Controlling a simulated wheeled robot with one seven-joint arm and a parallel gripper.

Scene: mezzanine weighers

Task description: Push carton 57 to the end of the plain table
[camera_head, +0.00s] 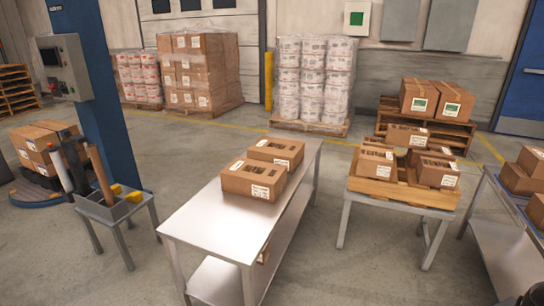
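A plain steel table (208,222) runs from the front centre toward the back, with a lower shelf. Two brown cartons stand on its far half: a nearer carton (250,178) and a farther carton (277,150), close together. Both have dark printing on top and white labels. The labels are too small to read, so I cannot tell which is carton 57. The near half of the table top is bare. My gripper does not show in this view.
A table with a wooden pallet (402,193) and several cartons stands to the right. A steel table (505,240) with cartons is at the far right. A small stand with a grey tool bin (110,207) is left, beside a blue column (95,120).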

